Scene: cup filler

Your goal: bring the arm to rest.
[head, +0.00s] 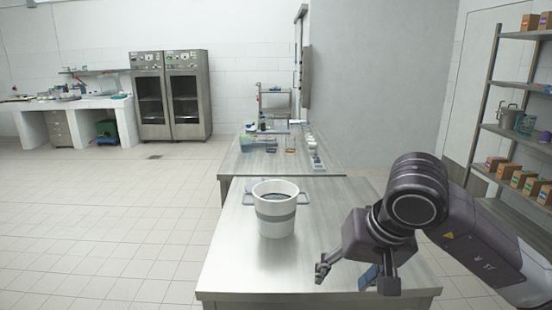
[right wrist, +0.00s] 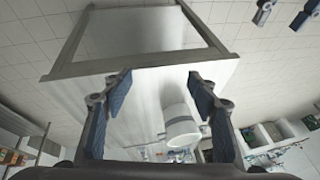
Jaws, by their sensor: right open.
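My right gripper (head: 354,278) is open and empty at the front right of the near steel table (head: 235,262). It is to the right of a white pot (head: 276,222) and apart from it. In the right wrist view its two blue-padded fingers (right wrist: 160,88) stand wide apart with nothing between them. The pot, with a grey band and side handles, also shows in that view (right wrist: 181,122), beyond the fingers. Two dark finger-like parts at that view's top right look like my left gripper (right wrist: 283,14), cut off by the edge. The left arm is not in the head view.
A second steel table (head: 235,160) with small items on it adjoins the far end. A shelf rack (head: 490,130) with boxes stands at the right. Two steel cabinets (head: 172,95) stand at the back left. The tiled floor (head: 110,220) to the left is clear.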

